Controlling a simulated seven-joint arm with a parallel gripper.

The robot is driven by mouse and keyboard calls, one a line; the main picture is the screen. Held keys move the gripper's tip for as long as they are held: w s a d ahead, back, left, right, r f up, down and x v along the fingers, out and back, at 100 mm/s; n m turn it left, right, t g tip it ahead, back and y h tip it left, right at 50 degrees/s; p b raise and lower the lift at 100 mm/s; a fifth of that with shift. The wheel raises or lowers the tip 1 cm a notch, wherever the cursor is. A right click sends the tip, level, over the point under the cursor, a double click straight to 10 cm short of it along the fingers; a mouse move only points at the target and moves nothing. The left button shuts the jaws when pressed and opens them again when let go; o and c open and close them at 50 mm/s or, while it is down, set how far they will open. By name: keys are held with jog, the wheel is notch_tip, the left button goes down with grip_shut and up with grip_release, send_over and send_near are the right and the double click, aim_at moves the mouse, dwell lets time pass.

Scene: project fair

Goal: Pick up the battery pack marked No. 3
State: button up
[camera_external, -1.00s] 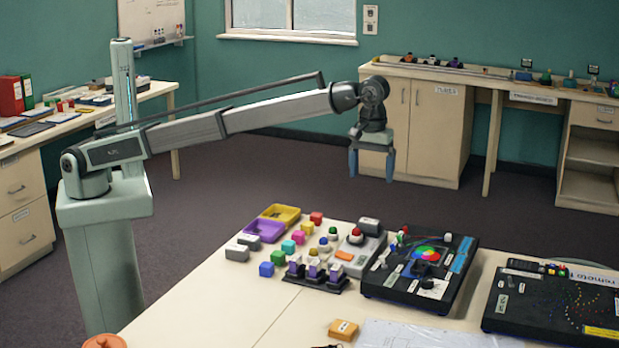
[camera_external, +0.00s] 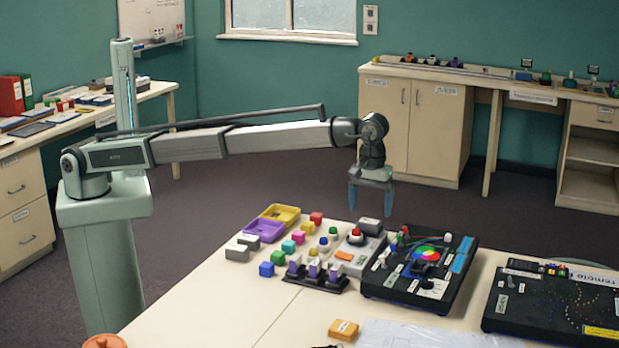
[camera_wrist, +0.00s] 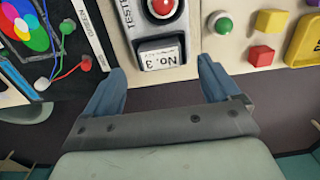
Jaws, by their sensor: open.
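The battery pack marked No. 3 (camera_wrist: 160,55) is a dark grey block with a white label, upside down in the wrist view. It sits at the end of a grey tester with a red button (camera_wrist: 162,8). In the external view the pack (camera_external: 369,227) is at the tester's far end. My gripper (camera_external: 370,210) is open and empty, just above the pack. In the wrist view the two blue fingers of my gripper (camera_wrist: 162,72) are on either side of the pack, apart from it. The exact height gap is hard to tell.
A black board with a colour wheel (camera_external: 422,266) stands right of the tester. Coloured cubes (camera_external: 290,246), domed buttons, and yellow (camera_external: 280,213) and purple (camera_external: 265,230) trays lie left. Two grey blocks (camera_external: 237,252) are further left. The near left tabletop is clear.

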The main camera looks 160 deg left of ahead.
aim_at(369, 221)
jog(key=shift+f, duration=2)
jog(key=shift+c, duration=0.4)
jog(key=c, duration=1.1)
jog(key=shift+r, duration=0.2)
